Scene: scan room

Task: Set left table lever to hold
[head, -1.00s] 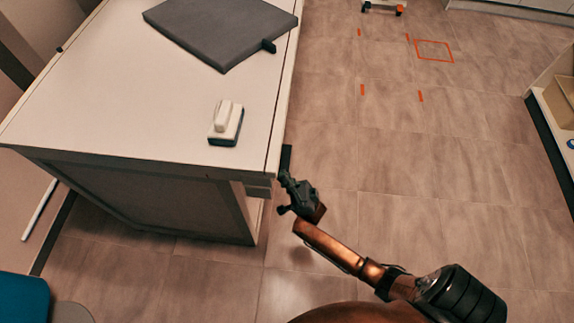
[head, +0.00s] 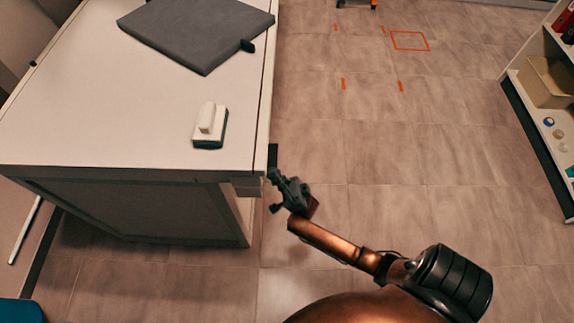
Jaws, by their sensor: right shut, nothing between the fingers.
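The white table (head: 110,115) fills the left of the head view. A small dark upright piece (head: 272,155) shows at its right side, near the front corner; it may be the lever, but its setting cannot be read from here. My right gripper (head: 272,177) is shut and empty. Its fingertips are just below that dark piece in the picture, close to the table's right side. I cannot tell whether they touch it. My left gripper is not in view.
A grey pad (head: 200,30) with a dark tab and a white block with a dark base (head: 210,127) lie on the table. The tiled floor (head: 400,150) to the right is clear, with orange markings (head: 410,41). A shelf (head: 545,110) stands at the right edge.

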